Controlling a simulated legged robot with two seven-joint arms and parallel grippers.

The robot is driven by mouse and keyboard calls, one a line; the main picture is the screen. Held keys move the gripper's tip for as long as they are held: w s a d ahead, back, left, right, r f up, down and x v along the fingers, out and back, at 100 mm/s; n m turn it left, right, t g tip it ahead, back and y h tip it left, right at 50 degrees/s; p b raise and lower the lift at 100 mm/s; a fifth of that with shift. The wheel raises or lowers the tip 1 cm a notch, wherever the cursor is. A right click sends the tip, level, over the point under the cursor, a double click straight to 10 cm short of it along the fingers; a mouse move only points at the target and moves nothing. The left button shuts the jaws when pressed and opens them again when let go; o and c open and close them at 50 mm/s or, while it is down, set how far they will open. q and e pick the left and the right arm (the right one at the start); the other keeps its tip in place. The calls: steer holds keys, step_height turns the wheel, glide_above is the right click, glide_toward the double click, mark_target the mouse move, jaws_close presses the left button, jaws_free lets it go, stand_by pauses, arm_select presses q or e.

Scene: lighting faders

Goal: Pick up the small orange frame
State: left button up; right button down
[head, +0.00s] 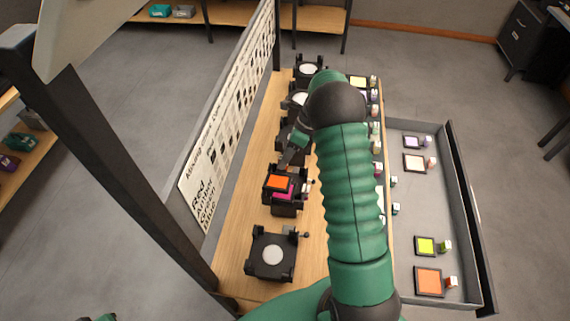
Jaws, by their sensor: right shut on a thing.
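The small orange frame (278,182) has a black border and an orange face. It is at the middle left of the wooden table, over a black stand with a pink frame (283,194) that it partly covers. My right gripper (285,165) reaches down from the upper right and is shut on the orange frame at its far edge. I cannot tell whether the orange frame touches what is below it. My right forearm hides much of the table's middle. My left gripper is out of view.
A black stand with a white disc (272,254) sits nearer on the table, and several more stand farther back. A grey tray (456,205) at the right holds several colored frames, including a larger orange one (429,281). A printed board (232,100) rises along the table's left edge.

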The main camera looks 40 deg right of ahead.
steer(key=s+a+r, duration=0.1)
steer(key=s+a, duration=0.6)
steer(key=a, duration=0.6)
steer(key=shift+s+a+r, duration=0.2)
steer(key=shift+a+r, duration=0.15)
steer(key=shift+r, duration=0.05)
